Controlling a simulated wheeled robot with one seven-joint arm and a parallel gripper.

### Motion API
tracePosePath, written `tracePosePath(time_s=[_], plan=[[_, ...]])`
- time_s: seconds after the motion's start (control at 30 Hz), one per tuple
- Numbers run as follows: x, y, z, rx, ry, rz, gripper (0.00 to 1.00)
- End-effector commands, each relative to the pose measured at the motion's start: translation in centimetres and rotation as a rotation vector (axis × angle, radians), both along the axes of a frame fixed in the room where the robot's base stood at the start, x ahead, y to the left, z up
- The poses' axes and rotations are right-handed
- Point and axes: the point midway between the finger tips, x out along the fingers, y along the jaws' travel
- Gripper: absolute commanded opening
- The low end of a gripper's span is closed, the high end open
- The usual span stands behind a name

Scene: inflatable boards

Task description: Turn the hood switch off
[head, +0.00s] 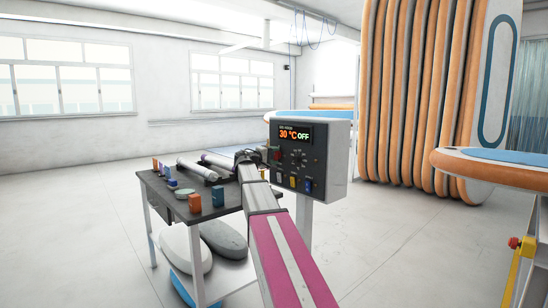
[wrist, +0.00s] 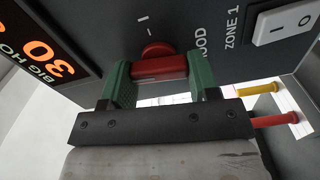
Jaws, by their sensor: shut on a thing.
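The control box (head: 335,160) stands on a post, and its display (head: 295,135) reads 30 °C OFF in the head view. The red hood switch (wrist: 158,66) is a knob on the dark panel in the wrist view, with part of the word HOOD beside it. My gripper (wrist: 160,72) has its green fingers shut on the red handle of the switch, one on each side. A short mark shows on the panel above the knob. In the head view my gripper (head: 270,155) is at the left side of the box front, and my arm hides part of that area.
A white rocker switch (wrist: 285,23) labelled ZONE 1 is right of the knob. A yellow peg (wrist: 255,89) and a red peg (wrist: 275,121) stick out nearby. A cart (head: 210,213) with rolls and small boxes stands left of my arm. Orange-edged boards (head: 430,95) stand behind.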

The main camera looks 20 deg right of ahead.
Motion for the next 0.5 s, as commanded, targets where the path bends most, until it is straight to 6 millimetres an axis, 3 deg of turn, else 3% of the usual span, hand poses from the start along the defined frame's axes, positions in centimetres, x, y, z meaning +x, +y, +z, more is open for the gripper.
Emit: tracePosePath(time_s=[0.5], plan=[[-0.05, 0.08, -0.14, -0.046, 0.131, 0.0, 0.32]])
